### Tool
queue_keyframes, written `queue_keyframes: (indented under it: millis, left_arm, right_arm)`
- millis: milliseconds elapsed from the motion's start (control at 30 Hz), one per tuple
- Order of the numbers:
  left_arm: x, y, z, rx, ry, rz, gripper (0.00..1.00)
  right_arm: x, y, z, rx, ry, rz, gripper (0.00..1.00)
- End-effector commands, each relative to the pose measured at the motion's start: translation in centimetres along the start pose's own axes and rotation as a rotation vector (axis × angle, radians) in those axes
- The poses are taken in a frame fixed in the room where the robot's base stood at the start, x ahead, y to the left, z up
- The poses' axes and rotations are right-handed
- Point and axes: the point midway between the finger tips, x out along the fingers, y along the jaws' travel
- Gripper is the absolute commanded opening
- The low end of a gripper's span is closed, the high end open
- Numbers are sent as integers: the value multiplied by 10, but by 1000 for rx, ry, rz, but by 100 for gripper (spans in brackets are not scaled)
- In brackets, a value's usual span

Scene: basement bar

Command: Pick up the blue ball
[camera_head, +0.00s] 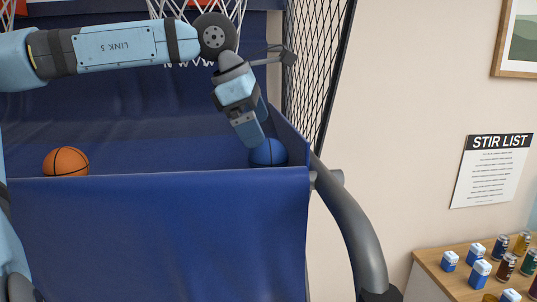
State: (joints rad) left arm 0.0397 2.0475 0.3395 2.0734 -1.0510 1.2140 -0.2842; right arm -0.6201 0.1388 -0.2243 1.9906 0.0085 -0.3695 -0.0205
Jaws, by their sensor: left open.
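The blue ball (269,153) rests in the right front corner of the blue arcade basketball ramp (120,138), just behind its front edge. Its lower part is hidden by that edge. My left gripper (252,138) points down at the ball from above and slightly left, its lower end in front of or against the ball's upper left. It is open. I cannot tell whether the fingers touch the ball. My right gripper is not in view.
An orange ball (66,161) lies at the ramp's left front. Black side netting (316,60) and a thick grey tube (355,225) bound the right side. White hoop nets hang above. A wooden counter (455,275) with cans and small cartons stands at the lower right.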

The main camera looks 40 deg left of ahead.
Motion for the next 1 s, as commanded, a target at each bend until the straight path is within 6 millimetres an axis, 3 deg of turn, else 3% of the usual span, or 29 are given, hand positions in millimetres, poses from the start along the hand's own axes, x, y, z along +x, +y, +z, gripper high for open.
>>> queue_keyframes:
  millis: [267, 600, 867, 1000]
  left_arm:
    - [23, -1, 0, 0, 1, -1, 100]
    - [67, -4, 1, -1, 0, -1, 100]
    - [70, -4, 1, -1, -1, 1, 100]
    - [70, -4, 1, -1, -1, 1, 72]
  right_arm:
    - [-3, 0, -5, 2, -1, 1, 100]
    - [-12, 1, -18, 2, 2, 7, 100]
    - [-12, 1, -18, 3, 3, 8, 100]
    - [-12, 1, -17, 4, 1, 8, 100]
